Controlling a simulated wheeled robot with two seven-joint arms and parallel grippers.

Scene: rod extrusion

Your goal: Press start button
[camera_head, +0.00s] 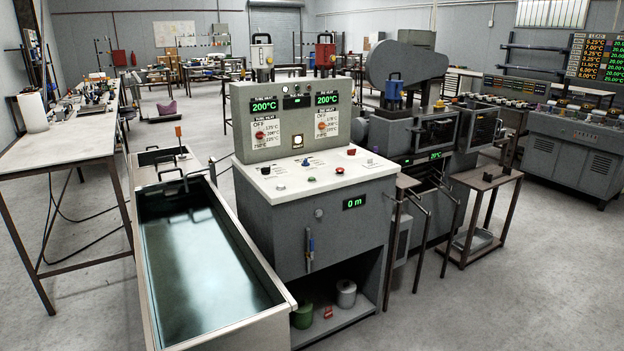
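A grey control cabinet (312,235) stands in the middle of the view. Its light sloping top panel (370,166) carries several small buttons and knobs. One is a small green button (311,179) near the panel's front edge. A red button (339,170) sits to its right, and another red knob (351,152) is farther back. The labels on this panel are too small to read, so I cannot tell which is marked start. Neither of my grippers is in view.
An upright panel (292,115) with two displays reading 200°C rises behind the buttons. A long water trough (262,265) runs along the cabinet's left. A dark extruder machine (395,130) and a metal stand (487,180) are to the right. Floor at the front right is clear.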

